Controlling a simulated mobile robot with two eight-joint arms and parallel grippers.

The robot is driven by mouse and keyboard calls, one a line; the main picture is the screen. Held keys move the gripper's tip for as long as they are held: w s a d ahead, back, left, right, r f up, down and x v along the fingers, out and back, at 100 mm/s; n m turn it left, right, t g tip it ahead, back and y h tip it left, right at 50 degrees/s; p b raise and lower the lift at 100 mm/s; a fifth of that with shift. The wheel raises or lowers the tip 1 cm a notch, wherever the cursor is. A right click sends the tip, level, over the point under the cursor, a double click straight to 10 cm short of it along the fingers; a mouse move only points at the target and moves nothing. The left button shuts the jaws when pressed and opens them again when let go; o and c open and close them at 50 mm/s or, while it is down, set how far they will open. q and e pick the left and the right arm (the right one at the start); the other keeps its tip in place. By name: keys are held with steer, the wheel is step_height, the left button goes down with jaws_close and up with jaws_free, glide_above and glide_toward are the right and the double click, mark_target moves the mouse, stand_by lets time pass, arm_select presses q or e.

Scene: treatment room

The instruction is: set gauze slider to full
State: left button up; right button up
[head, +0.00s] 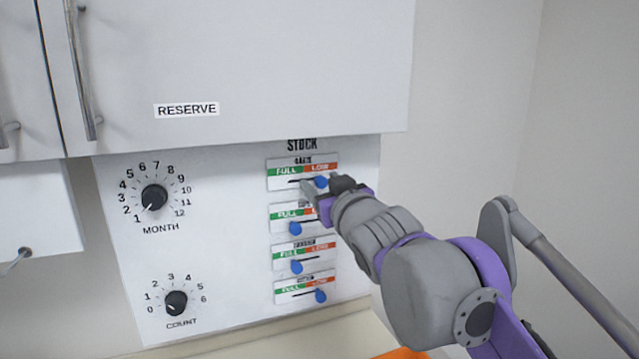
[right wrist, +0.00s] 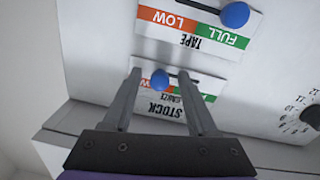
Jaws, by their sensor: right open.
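The gauze slider is the top one on the stock panel (head: 365,159). Its blue knob (head: 321,182) sits at the right, under the orange LOW side, away from the green FULL side (head: 286,171). My right gripper (head: 325,187) is open at this knob. In the right wrist view, which shows the panel upside down, the gauze knob (right wrist: 160,79) is between the two spread fingers (right wrist: 159,72), with gaps on both sides. The gripper partly hides the gauze plate there. My left gripper is not in view.
Below are more sliders, the nearest labelled TAPE with its blue knob (head: 294,228) under FULL. Another knob (head: 296,267) and the lowest knob (head: 320,296) follow. A MONTH dial (head: 154,197) and COUNT dial (head: 176,303) are left. A RESERVE cabinet (head: 280,60) overhangs above.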

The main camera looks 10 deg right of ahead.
steer(key=shift+s, duration=0.2)
steer(key=shift+s+d+r, duration=0.1)
steer(key=shift+s, duration=0.1)
steer(key=shift+c, duration=0.7)
steer(key=shift+w, duration=0.1)
jaws_close()
